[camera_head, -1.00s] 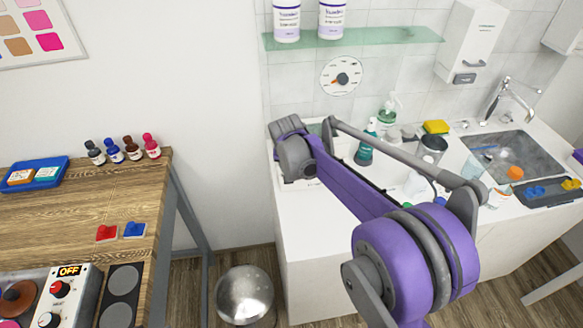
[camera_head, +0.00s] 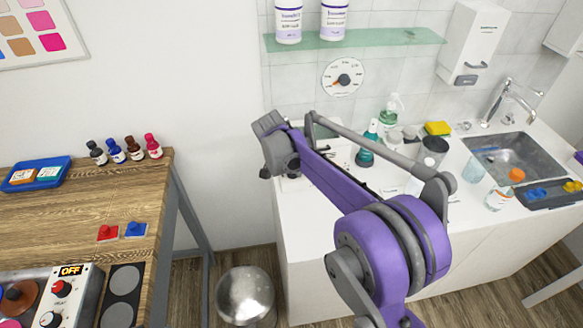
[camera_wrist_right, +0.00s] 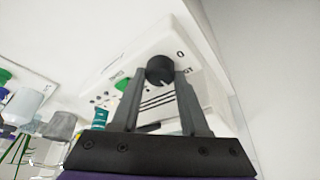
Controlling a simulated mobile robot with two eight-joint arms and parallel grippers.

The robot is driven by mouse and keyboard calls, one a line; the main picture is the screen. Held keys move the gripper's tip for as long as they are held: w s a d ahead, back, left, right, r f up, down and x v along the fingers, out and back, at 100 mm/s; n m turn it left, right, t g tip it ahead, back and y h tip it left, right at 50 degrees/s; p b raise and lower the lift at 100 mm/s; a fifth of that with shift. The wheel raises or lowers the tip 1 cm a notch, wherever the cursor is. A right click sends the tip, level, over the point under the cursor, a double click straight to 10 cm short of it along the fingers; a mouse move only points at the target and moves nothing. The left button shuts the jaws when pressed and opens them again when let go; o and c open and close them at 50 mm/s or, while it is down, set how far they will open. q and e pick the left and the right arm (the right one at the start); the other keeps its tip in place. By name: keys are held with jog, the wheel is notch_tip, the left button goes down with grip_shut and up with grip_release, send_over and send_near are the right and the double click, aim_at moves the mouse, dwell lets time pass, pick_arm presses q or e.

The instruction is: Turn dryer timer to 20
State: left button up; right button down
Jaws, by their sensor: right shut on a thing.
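In the right wrist view, a black round knob (camera_wrist_right: 160,67) sits on the face of a white box (camera_wrist_right: 135,60). A "0" is printed beside the knob, and a short light mark shows on its lower edge. My right gripper (camera_wrist_right: 161,76) is shut on the knob, with one finger on each side. In the head view my right wrist hides the gripper and knob. The part of the dial behind the fingers is hidden, so I cannot tell the setting. My left gripper is in neither current view.
A round white wall dial (camera_head: 343,78) hangs below the glass shelf (camera_head: 360,38). A teal bottle (camera_head: 367,147), a green soap bottle (camera_head: 391,108) and a glass (camera_head: 476,167) stand on the counter near the sink (camera_head: 512,152). A wooden table (camera_head: 60,218) stands at left.

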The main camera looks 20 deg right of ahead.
jog(key=c, duration=0.7)
grip_release()
jog(key=v, duration=1)
jog(key=shift+s+a+r, duration=0.1)
jog(key=shift+r, duration=0.25)
jog(key=s+a+f+n+t+y, duration=0.1)
jog(key=s+f+n, duration=0.2)
jog(key=s, duration=0.6)
jog(key=s+a+f+n+t+y, duration=0.1)
jog(key=s+f+n, duration=0.3)
jog(key=s, duration=0.5)
jog(key=s+a+f+n+t+y, duration=0.1)
jog(key=s+a+f+n+y, duration=0.1)
jog(key=s, duration=0.8)
jog(key=shift+a+f+n, duration=0.3)
jog(key=shift+f+n, duration=0.15)
jog(key=shift+n, duration=0.25)
jog(key=shift+a+f+n, duration=0.3)
jog(key=shift+f+n, duration=0.2)
jog(key=shift+n, duration=0.2)
